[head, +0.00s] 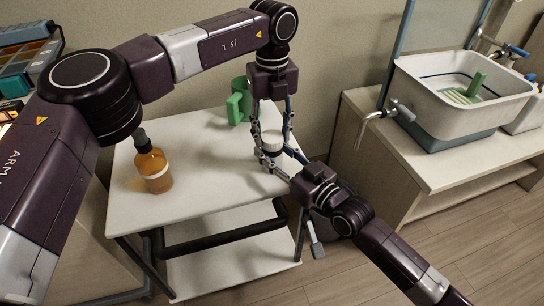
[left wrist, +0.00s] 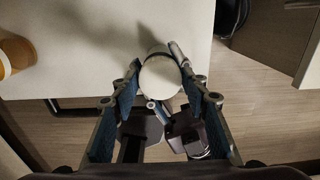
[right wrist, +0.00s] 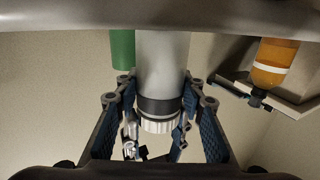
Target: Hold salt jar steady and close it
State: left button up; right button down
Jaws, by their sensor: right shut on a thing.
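The salt jar (head: 273,158) stands upright near the table's right edge, and its pale body shows upside down in the right wrist view (right wrist: 162,65). A white ribbed lid (right wrist: 160,126) sits at its mouth beside a dark band; I cannot tell how tightly it is seated. The lid's round top shows in the left wrist view (left wrist: 160,76). My right gripper (head: 276,154) is shut on the jar body from the front right. My left gripper (head: 272,132) points down from above, open, with its fingers either side of the lid and gaps visible.
An amber bottle (head: 153,168) stands at the left of the white table (head: 205,190). A green mug (head: 239,100) is at the back, close to my left gripper. A sink basin (head: 460,95) is on the right counter. The table's front middle is clear.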

pick_arm(q)
jog(key=c, duration=0.7)
jog(key=m, duration=2.1)
jog(key=o, duration=1.3)
jog(key=shift+o, duration=0.2)
notch_tip(320, 180, up, 12)
